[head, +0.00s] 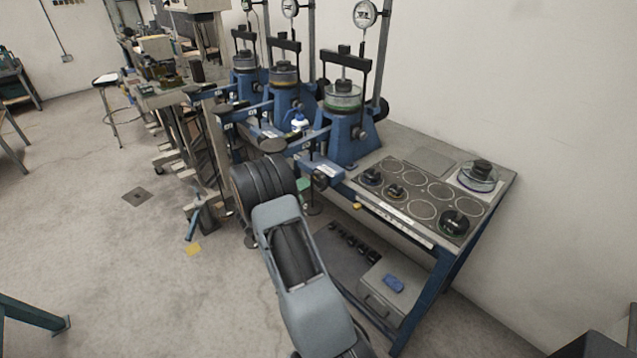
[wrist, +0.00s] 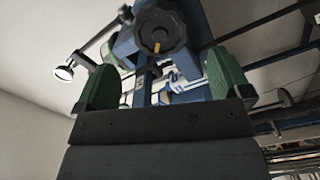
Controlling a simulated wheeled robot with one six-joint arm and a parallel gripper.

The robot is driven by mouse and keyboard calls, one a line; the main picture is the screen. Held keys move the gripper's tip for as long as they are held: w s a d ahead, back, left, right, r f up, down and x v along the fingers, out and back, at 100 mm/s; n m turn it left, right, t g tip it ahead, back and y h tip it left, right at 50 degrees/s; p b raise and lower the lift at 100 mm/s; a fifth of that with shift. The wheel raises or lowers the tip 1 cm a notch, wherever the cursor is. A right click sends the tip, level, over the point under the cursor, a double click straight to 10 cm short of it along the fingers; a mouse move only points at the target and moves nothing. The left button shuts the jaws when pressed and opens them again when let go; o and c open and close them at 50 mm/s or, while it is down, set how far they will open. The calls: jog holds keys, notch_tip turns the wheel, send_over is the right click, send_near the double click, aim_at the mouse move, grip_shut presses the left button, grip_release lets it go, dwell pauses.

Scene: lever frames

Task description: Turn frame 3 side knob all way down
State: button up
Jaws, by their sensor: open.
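Three blue lever frames stand in a row on the bench in the head view; the nearest one (head: 345,135) is at the right. Their numbers are not readable. A dark round knob (head: 320,181) shows at the front of the nearest frame, beside my wrist. My arm hides most of the gripper in the head view.
The bench top (head: 428,160) at right holds a panel of round recesses with several dark pieces and a clear-and-black cell (head: 480,175). A grey box (head: 395,290) with a blue item sits below. Floor at left is mostly clear.

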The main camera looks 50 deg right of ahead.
aim_at(317, 182)
jog(key=d+b, duration=0.1)
jog(key=d, duration=0.4)
jog(key=d+b, duration=0.1)
jog(key=d, duration=0.2)
jog(key=shift+s+d+b, duration=0.25)
jog(key=shift+s+b, duration=0.05)
jog(key=shift+b, duration=0.05)
jog(key=shift+a, duration=0.15)
jog(key=c, duration=1.2)
jog(key=shift+o, duration=0.2)
jog(key=shift+r+n+p, duration=0.3)
jog(key=shift+n+p, duration=0.5)
jog(key=shift+p, duration=0.15)
jog(key=n+p, duration=0.2)
jog(key=shift+r+n, duration=0.1)
jog(key=shift+n, duration=0.2)
jog(key=n+p, duration=0.2)
jog(key=shift+p, duration=0.35)
jog(key=o, duration=1.2)
jog(key=shift+d+f, duration=0.25)
jog(key=shift+f, duration=0.1)
jog(key=shift+c, duration=0.2)
jog(key=shift+a, duration=0.1)
jog(key=shift+w+a, duration=0.1)
